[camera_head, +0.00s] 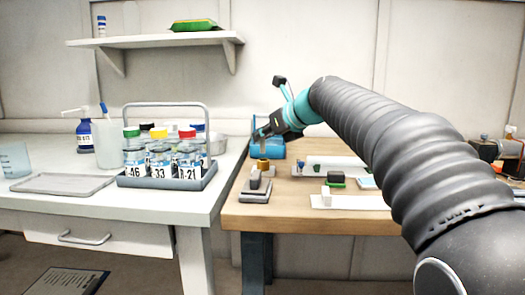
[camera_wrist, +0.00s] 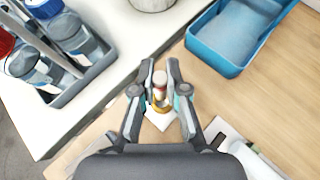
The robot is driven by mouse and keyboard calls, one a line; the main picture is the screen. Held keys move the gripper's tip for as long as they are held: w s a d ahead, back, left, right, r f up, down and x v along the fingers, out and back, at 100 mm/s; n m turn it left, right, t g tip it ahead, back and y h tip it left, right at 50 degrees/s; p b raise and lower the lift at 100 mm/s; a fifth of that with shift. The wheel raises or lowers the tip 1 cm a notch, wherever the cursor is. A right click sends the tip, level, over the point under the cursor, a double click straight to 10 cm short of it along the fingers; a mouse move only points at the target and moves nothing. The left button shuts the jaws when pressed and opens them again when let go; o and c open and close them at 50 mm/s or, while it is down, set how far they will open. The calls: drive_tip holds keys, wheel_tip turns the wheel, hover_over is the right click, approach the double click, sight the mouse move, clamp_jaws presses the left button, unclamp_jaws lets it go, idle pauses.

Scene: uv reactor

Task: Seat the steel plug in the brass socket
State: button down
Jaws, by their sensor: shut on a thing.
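My gripper (camera_head: 262,133) reaches over the left edge of the wooden bench. In the wrist view my gripper (camera_wrist: 160,88) is shut on the steel plug (camera_wrist: 160,80), a small pale upright piece with a reddish band. The brass socket (camera_head: 262,163) is a small gold-coloured cylinder below the gripper in the head view. In the wrist view a gold rim of the socket (camera_wrist: 162,107) shows just below the plug, between the fingers. I cannot tell whether plug and socket touch. The fingers hide part of both.
A blue tray (camera_head: 268,148) lies behind the gripper. A grey block (camera_head: 255,190) and a white plate with small parts (camera_head: 345,202) are on the bench. A bottle rack (camera_head: 168,182) stands on the white counter to the left. Bare wood shows at the front right.

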sight(264, 149)
wheel_tip(264, 149, down, 4)
drive_tip(key=shift+f+b, duration=0.1)
drive_tip(key=shift+b, duration=0.5)
drive_tip(key=c, duration=1.2)
unclamp_jaws()
drive_tip(key=v, duration=1.2)
drive_tip(key=shift+a, duration=0.1)
